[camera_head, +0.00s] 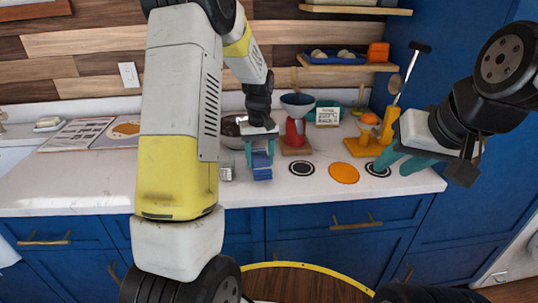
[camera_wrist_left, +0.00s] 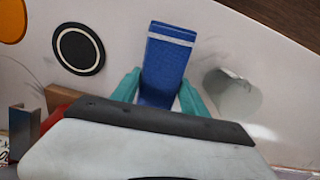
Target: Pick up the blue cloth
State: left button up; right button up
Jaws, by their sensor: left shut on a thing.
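The blue cloth (camera_head: 262,169) is a folded, narrow block with a white stripe near one end, at the middle of the white counter. In the left wrist view the cloth (camera_wrist_left: 165,62) stands out between the teal fingers. My left gripper (camera_head: 262,148) points down over the cloth and is shut on it, with a finger on each side. Whether the cloth's lower end touches the counter is hard to tell. My right gripper (camera_head: 402,164) is at the counter's right, its teal fingers apart and with nothing seen between them.
A grey metal piece (camera_head: 226,173) stands just left of the cloth. Behind are a bowl (camera_head: 232,142) and a red stand (camera_head: 296,133) with a blue bowl. A black-ringed disc (camera_head: 302,168) and an orange disc (camera_head: 343,173) lie to the right. A yellow holder (camera_head: 362,148) stands near my right gripper.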

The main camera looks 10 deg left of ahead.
pick_arm(q)
jog(key=shift+r, duration=0.8)
jog(key=s+d+r, duration=0.1)
jog(key=s, duration=1.5)
jog(key=shift+d, duration=0.25)
jog(key=shift+r, duration=0.1)
